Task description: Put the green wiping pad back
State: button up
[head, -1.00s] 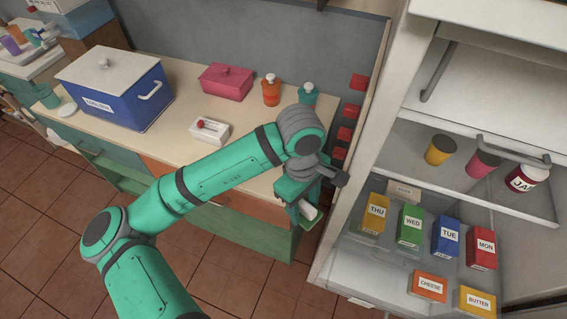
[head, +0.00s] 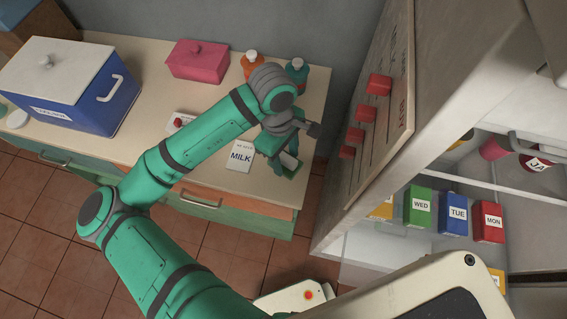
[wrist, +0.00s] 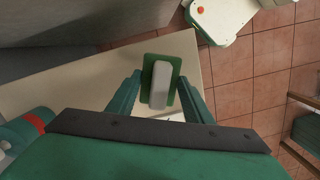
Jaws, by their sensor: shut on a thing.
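The green wiping pad (wrist: 161,84) has a pale grip block on it. In the wrist view it sits between the two fingers of my gripper (wrist: 159,92), which is shut on it. In the head view my gripper (head: 286,163) is over the right end of the counter (head: 222,90), near its front edge. A little of the pad (head: 290,160) shows there under the fingers. I cannot tell whether the pad touches the counter top.
A white MILK card (head: 240,156) lies just left of my gripper. An orange bottle (head: 251,63) and a teal bottle (head: 297,70) stand behind my arm, with a pink box (head: 197,61) and blue bin (head: 75,85) leftward. The fridge's side board (head: 375,120) rises on the right.

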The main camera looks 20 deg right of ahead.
aim_at(286, 167)
jog(key=shift+s+f, duration=0.1)
jog(key=shift+f, duration=2.65)
jog(key=o, duration=1.1)
jog(key=shift+f, duration=0.1)
jog(key=r, duration=0.8)
jog(key=w+r, duration=0.1)
jog(key=r, duration=0.3)
jog(key=shift+w+a+r, duration=0.1)
jog(key=shift+a+r, duration=0.05)
jog(key=shift+a, duration=0.25)
